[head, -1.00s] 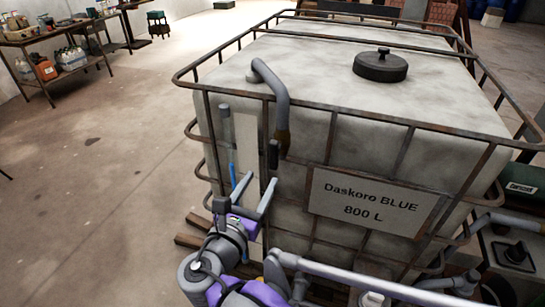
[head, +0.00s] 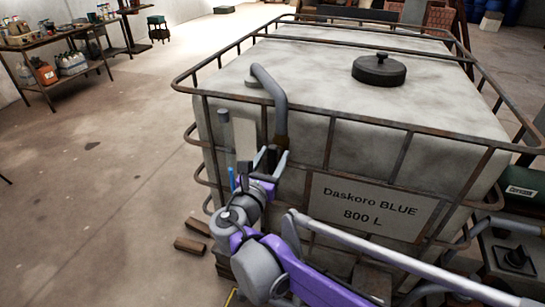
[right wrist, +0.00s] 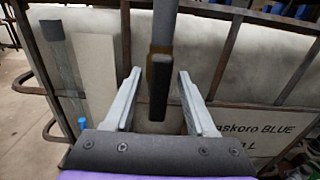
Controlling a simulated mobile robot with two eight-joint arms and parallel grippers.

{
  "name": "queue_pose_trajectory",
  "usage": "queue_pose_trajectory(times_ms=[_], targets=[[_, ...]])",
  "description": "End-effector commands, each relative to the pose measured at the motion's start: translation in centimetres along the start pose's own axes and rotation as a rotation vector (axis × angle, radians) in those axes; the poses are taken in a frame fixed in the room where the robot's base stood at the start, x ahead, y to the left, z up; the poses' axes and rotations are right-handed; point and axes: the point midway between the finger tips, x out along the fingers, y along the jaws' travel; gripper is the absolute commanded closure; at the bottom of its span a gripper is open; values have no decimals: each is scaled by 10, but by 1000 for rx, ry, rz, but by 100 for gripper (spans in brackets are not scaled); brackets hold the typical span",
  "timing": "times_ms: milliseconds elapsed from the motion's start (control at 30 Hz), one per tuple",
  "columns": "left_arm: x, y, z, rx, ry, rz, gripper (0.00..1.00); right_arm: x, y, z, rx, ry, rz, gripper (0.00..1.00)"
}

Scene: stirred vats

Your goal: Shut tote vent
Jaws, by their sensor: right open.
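The white tote (head: 430,110) stands in a rusty cage with a "Daskoro BLUE 800 L" plate (head: 365,207). A grey vent pipe (head: 279,100) bends from its top down the near face; it also shows in the right wrist view (right wrist: 165,22). A black lever (right wrist: 158,92) hangs straight down from the brownish fitting (right wrist: 161,62) at the pipe's lower end. My right gripper (head: 270,155) is open, its fingers on either side of the lever, with gaps visible in the right wrist view (right wrist: 159,78). My left gripper is not in view.
Cage bars (head: 328,142) run close to the pipe and gripper. A level tube (right wrist: 62,65) and pale strip (right wrist: 97,75) lie left of the lever. A round black lid (head: 379,70) sits on top. Open floor (head: 110,190) lies left; a shelf (head: 75,65) stands beyond.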

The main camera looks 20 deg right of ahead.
Motion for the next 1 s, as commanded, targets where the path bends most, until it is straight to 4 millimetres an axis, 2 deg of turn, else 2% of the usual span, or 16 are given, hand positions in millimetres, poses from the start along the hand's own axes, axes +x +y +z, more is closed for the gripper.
queue_pose_trajectory(times_ms=[100,400,767,1000], targets=[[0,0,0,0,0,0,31,0,0,0,0,0,0,46],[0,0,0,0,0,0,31,0,0,0,0,0,0,100],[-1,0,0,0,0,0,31,-1,0,0,11,0,0,100],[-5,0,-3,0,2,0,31,0,-1,1,101,0,0,100]])
